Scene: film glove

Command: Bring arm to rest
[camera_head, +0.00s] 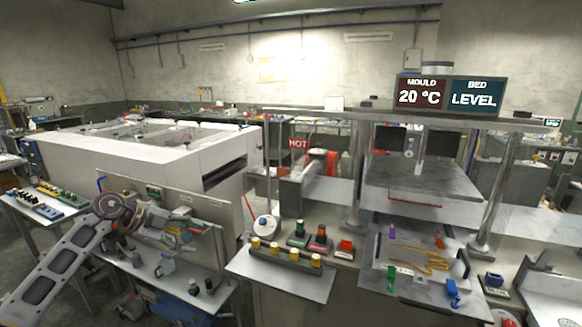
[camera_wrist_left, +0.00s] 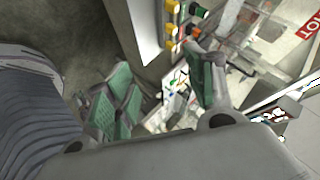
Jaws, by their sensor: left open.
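My left arm (camera_head: 62,262) comes in from the lower left of the head view and bends at a round joint. My left gripper (camera_head: 190,232) is beyond that joint, above a side table, and looks small and cluttered there. In the left wrist view my left gripper (camera_wrist_left: 165,78) has its green-padded fingers spread apart, with nothing held between them. My right arm and gripper are not in view.
A side table (camera_head: 205,301) with small items stands below my left gripper. A shelf with yellow-topped pieces (camera_head: 283,279) lies to its right. A large white machine (camera_head: 140,155) stands behind. A press with a grey bed (camera_head: 425,182) is at right, beside a tray (camera_head: 378,285).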

